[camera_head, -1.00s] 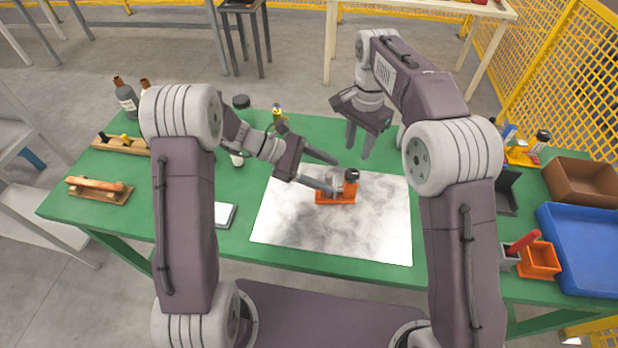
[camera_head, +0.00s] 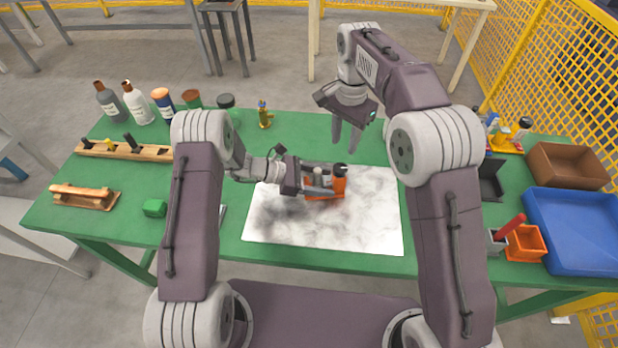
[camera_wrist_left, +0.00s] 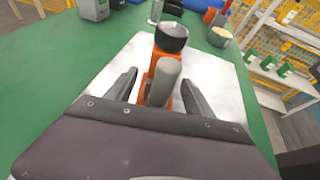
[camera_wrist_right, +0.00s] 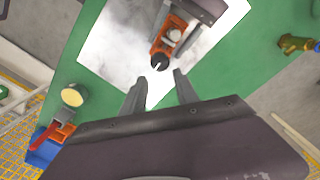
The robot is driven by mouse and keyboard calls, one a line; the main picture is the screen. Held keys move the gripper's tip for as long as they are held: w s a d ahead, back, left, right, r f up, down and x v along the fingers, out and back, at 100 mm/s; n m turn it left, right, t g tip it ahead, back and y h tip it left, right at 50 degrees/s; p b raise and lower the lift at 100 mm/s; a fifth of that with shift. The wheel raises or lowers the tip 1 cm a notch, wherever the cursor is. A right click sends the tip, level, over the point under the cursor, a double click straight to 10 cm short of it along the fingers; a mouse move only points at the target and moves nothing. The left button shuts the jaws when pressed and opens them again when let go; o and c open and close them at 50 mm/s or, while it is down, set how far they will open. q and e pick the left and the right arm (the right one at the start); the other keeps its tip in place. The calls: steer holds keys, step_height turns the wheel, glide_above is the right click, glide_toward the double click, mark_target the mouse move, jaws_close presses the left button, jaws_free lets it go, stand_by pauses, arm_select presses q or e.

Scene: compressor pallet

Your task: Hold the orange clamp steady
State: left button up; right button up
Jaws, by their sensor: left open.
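The orange clamp (camera_head: 340,186) stands on the white marbled sheet, with a black knob on one end and a grey cylinder on it. My left gripper (camera_head: 325,183) is open and low at the clamp. In the left wrist view its fingers (camera_wrist_left: 157,92) stand on either side of the clamp's grey cylinder (camera_wrist_left: 163,80), with gaps showing. The right wrist view shows the clamp (camera_wrist_right: 168,38) from above, with the left gripper at its upper end. My right gripper (camera_head: 347,135) is open and empty, raised behind the sheet and apart from the clamp.
The sheet (camera_head: 370,225) lies on a green table (camera_head: 290,130). Bottles (camera_head: 138,103) and a wooden rack (camera_head: 120,150) stand at left. A blue tray (camera_head: 575,230), brown box (camera_head: 568,165) and orange bin (camera_head: 525,244) are at right. The sheet's front is clear.

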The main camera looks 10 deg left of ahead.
arm_select(q)
steer(key=shift+d+f, duration=0.15)
steer(key=shift+d, duration=0.2)
